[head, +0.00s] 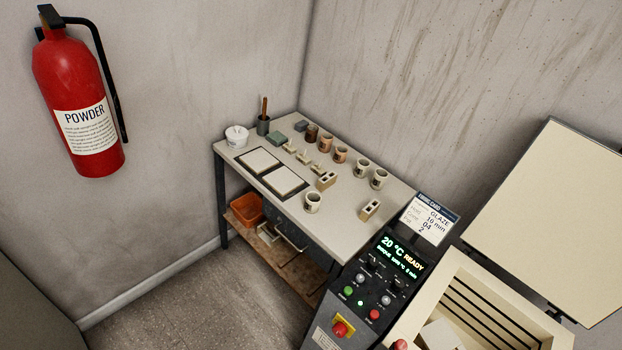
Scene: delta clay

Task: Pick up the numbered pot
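Several small pots stand upright on the grey work table (345,240) in the corner. One cream pot (313,203) stands apart near the front edge. Two pale pots (379,179) (361,168) stand towards the right, and two tan pots (340,155) (325,144) and a dark brown pot (312,132) continue the row towards the back. They bear small dark marks, too small to read as numbers. My gripper is not in view.
The kiln (545,318) stands open at lower right, lid (555,220) raised. Its control panel (370,290) shows 20 °C READY and partly hides the table's near end. Blocks, two framed tiles (259,161) and a white tub (237,136) share the table. Floor (200,300) at left is clear.

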